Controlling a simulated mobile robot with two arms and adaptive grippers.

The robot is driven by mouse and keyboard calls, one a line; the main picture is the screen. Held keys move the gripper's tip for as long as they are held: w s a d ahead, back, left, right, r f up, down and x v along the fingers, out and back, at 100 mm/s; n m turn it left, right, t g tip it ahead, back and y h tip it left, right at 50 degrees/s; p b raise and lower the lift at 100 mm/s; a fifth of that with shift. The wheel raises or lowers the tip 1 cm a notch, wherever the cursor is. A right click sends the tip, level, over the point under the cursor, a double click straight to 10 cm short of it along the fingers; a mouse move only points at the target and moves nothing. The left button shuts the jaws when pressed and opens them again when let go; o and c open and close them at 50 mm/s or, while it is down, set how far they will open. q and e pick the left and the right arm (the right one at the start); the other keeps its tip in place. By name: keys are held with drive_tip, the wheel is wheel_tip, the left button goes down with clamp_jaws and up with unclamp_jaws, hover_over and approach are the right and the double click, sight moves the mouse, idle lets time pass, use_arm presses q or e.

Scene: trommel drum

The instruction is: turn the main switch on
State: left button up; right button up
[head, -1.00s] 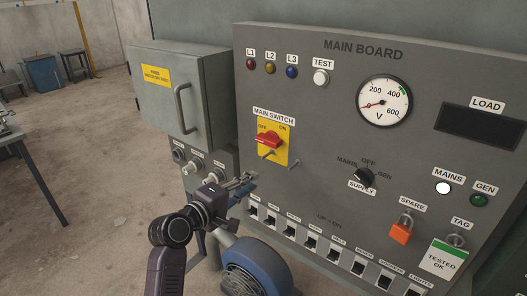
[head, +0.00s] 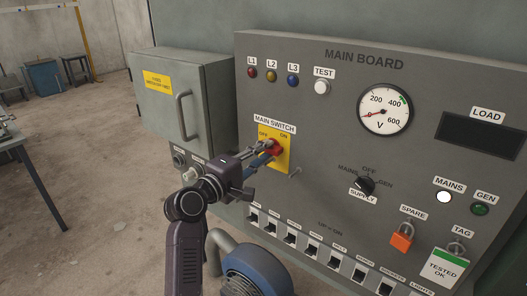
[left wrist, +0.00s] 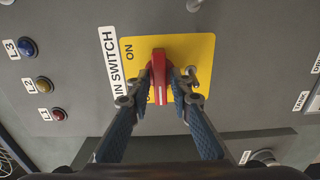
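The main switch is a red handle (head: 275,147) on a yellow plate (head: 285,160), on the grey main board. OFF is marked at the plate's upper left and ON at its upper right. My left gripper (head: 270,150) is at the handle and hides part of it. In the left wrist view the red handle (left wrist: 161,80) stands between the two fingertips of my left gripper (left wrist: 161,88), one on each side. The fingers look open around it; I cannot tell whether they touch it. The OFF mark is mostly hidden there. My right gripper is not in view.
A supply knob (head: 365,185) is to the right, and a row of breakers (head: 290,239) lies below. A grey cabinet with a handle (head: 183,115) stands at the left.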

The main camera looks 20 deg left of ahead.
use_arm(q)
clamp_jaws()
drive_tip(key=shift+f+m, duration=0.1)
drive_tip(key=shift+m, duration=0.2)
drive_tip(key=m, duration=0.2)
drive_tip(key=shift+m, duration=0.4)
drive_tip(key=m, duration=0.4)
drive_tip(key=shift+m+b, duration=0.3)
drive_tip(key=shift+b, duration=0.05)
drive_tip(key=m, duration=0.5)
drive_tip(key=m+p, duration=0.1)
drive_tip(key=m, duration=0.3)
drive_tip(key=shift+m, duration=0.6)
